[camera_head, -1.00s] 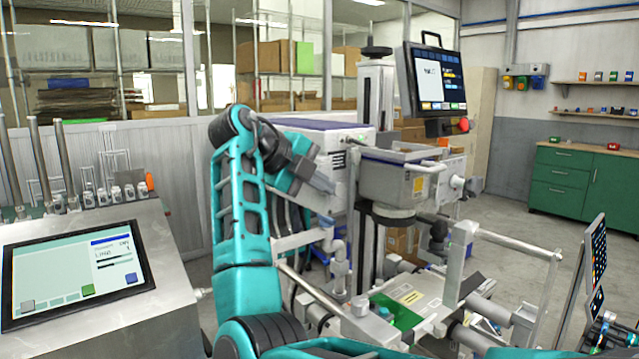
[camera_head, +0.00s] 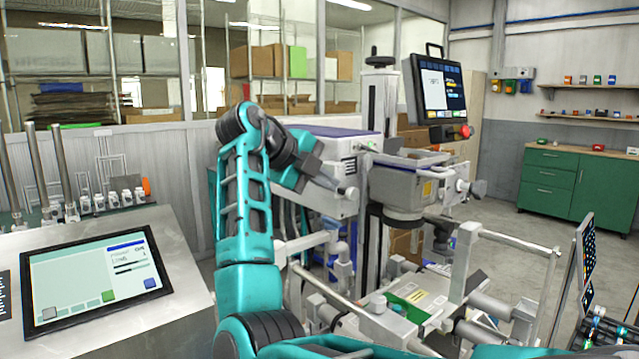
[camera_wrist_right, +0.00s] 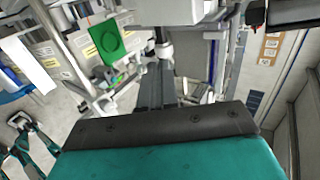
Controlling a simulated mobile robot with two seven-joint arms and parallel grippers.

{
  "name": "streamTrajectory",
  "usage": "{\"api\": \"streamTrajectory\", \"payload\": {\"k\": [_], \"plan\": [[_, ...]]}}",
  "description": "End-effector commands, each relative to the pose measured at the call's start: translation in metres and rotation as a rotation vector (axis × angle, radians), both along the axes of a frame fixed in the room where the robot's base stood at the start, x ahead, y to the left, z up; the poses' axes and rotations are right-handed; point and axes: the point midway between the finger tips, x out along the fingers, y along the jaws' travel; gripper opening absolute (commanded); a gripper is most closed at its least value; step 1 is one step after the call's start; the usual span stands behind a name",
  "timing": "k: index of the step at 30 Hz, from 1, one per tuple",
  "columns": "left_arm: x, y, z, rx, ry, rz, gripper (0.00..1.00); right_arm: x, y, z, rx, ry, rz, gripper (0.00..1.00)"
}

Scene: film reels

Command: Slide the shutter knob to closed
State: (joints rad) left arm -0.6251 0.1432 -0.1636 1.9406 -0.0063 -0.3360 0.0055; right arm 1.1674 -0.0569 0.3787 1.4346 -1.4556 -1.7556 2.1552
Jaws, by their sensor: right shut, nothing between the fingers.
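The machine has a pale box housing (camera_head: 340,163) with vents and a grey box (camera_head: 405,182) to its right. A small grey knob-like part (camera_head: 350,193) shows beside the pale housing's lower right. Another knob (camera_head: 476,188) sticks out from the grey box's right side. I cannot tell which is the shutter knob or read its position. My right gripper (camera_head: 334,184) is shut and empty, its tips close to the first knob; contact cannot be told. In the right wrist view the shut fingers (camera_wrist_right: 157,70) point at a pale cylindrical part (camera_wrist_right: 163,48). My left gripper is out of view.
A screen (camera_head: 438,90) with a red button stands above the machine. Pipes and rails (camera_head: 500,245) surround its lower part, with a green plate (camera_wrist_right: 110,40) among them. A console (camera_head: 90,275) stands at left. Open floor lies at right.

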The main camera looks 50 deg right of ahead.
Motion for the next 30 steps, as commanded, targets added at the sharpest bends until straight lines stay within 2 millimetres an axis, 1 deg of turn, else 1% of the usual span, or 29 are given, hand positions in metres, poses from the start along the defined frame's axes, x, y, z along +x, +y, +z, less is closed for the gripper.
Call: {"api": "streamTrajectory", "payload": {"k": [1,3,9,12,15,19,26,29,30], "plan": [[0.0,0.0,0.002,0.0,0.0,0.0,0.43,-0.001,-0.002,0.003,0.0,-0.002,-0.001,0.0],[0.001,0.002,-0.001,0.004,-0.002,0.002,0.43,0.002,0.017,0.013,-0.001,-0.003,0.005,0.0],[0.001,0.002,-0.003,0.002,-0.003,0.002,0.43,0.006,0.054,0.038,0.0,-0.001,0.003,0.0],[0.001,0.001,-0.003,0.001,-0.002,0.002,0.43,0.008,0.068,0.047,0.001,-0.001,0.003,0.0],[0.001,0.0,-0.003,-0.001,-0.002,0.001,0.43,0.008,0.076,0.053,0.0,-0.001,0.002,0.0],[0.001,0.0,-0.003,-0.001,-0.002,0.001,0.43,0.009,0.081,0.056,0.0,0.0,0.0,0.0],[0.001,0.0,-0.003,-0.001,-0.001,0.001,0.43,0.009,0.082,0.055,-0.001,0.005,0.004,0.0],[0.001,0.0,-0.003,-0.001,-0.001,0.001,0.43,0.016,0.078,0.043,-0.014,0.048,0.052,0.0],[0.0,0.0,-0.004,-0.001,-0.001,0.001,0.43,0.021,0.076,0.033,-0.026,0.084,0.092,0.0]]}}
